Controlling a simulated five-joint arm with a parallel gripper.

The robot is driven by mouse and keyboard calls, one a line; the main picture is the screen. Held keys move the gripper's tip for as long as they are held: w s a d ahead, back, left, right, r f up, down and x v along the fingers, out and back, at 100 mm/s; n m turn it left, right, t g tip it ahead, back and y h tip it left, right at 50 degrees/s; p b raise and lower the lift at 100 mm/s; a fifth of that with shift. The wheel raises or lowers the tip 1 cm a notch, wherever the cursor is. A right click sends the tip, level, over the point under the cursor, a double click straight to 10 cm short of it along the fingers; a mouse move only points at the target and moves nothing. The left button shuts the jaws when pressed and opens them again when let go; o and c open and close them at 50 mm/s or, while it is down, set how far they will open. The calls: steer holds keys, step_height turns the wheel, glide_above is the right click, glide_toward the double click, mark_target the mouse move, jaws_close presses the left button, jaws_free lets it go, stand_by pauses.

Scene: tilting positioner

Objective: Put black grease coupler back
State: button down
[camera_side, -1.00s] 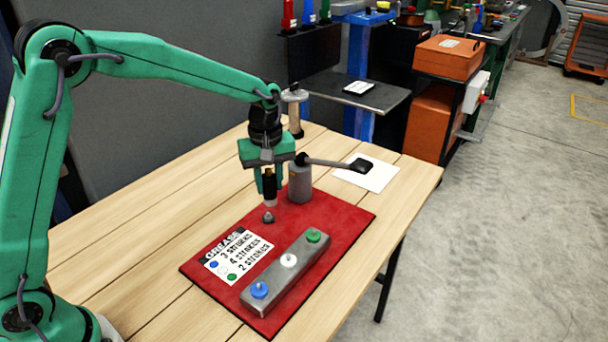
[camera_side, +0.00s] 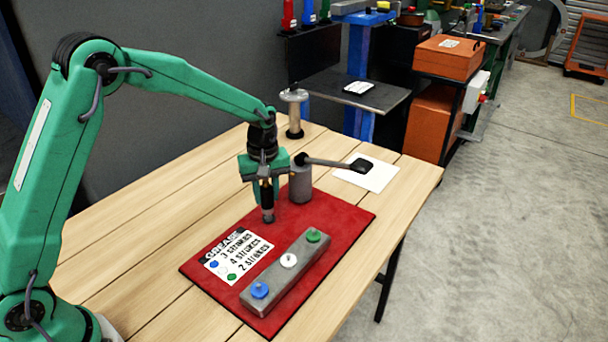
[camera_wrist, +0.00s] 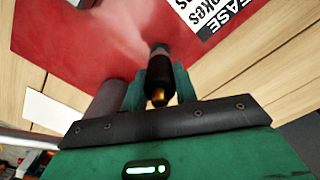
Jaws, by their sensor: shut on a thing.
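My gripper (camera_side: 266,186) points down over the back left part of the red mat (camera_side: 345,217), shut on the black grease coupler (camera_side: 267,197). The coupler is upright, and its lower end is at the small grey stub (camera_side: 268,218) on the mat. The stub is mostly hidden, and I cannot tell whether the coupler is fully seated. In the wrist view the coupler (camera_wrist: 159,73) sits between both fingers of my gripper (camera_wrist: 158,90), with its brass end toward the camera.
A grey pump cylinder (camera_side: 300,185) with a lever (camera_side: 330,162) stands close right of my gripper. A grey block (camera_side: 273,285) with blue, white and green fittings lies in front. A grease stroke card (camera_side: 238,256) lies on the mat. A metal post (camera_side: 294,115) stands behind.

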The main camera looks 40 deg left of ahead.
steer(key=shift+f, duration=0.7)
stand_by(0.3)
steer(key=c, duration=1.1)
jaws_free()
step_height(320, 180, up, 13)
steer(key=shift+r, duration=0.1)
